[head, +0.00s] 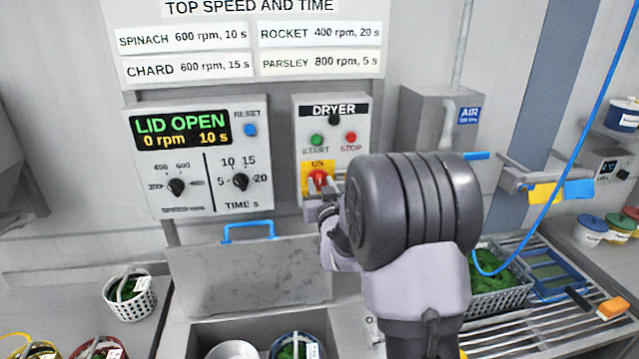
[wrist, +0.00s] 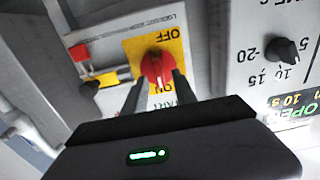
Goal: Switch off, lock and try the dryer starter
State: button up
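The grey dryer starter box (head: 359,113) hangs on the wall, with a green START button (head: 317,140), a red STOP button (head: 351,137) and a dark round lamp or button above them. Below is a red rotary switch (head: 318,177) on a yellow plate; it also shows upside down in the wrist view (wrist: 154,68), between OFF and ON. My gripper (wrist: 157,84) has its two fingers apart, one on each side of the red switch; contact is unclear. Which mark the switch points to is hard to tell. A red block (wrist: 79,52), perhaps a padlock, sits beside the box.
The control panel (head: 150,205) left of the starter reads LID OPEN, 0 rpm, 10 s. A raised lid (head: 250,285) with a blue handle stands below. Right are an AIR box (head: 425,105), a rail with yellow and blue tags (head: 578,188), and a hanging blue hose (head: 590,125).

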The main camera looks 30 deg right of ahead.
jog(key=shift+w, duration=0.1)
grip_shut()
jog(key=shift+f+b, duration=0.1)
jog(key=shift+b, duration=0.3)
jog(key=n+b, duration=0.1)
jog(key=b, duration=0.1)
jog(key=n+b, duration=0.1)
jog(key=b, duration=0.1)
jog(key=shift+a+f+n, duration=0.1)
jog(key=shift+f+n, duration=0.1)
jog(key=shift+n, duration=0.2)
jog(key=n+b, duration=0.3)
jog(key=b, duration=0.1)
jog(key=shift+a+n+b, duration=0.15)
jog(key=shift+n+b, duration=0.25)
jog(key=n+b, duration=0.2)
jog(key=n, duration=0.1)
jog(key=n+b, duration=0.3)
jog(key=shift+w+a+f+b, duration=0.1)
jog(key=shift+a+f+b, duration=0.1)
jog(key=shift+b, duration=0.1)
jog(key=n+b, duration=0.2)
jog(key=n, duration=0.3)
jog(key=shift+b, duration=0.3)
jog(key=shift+n, duration=0.3)
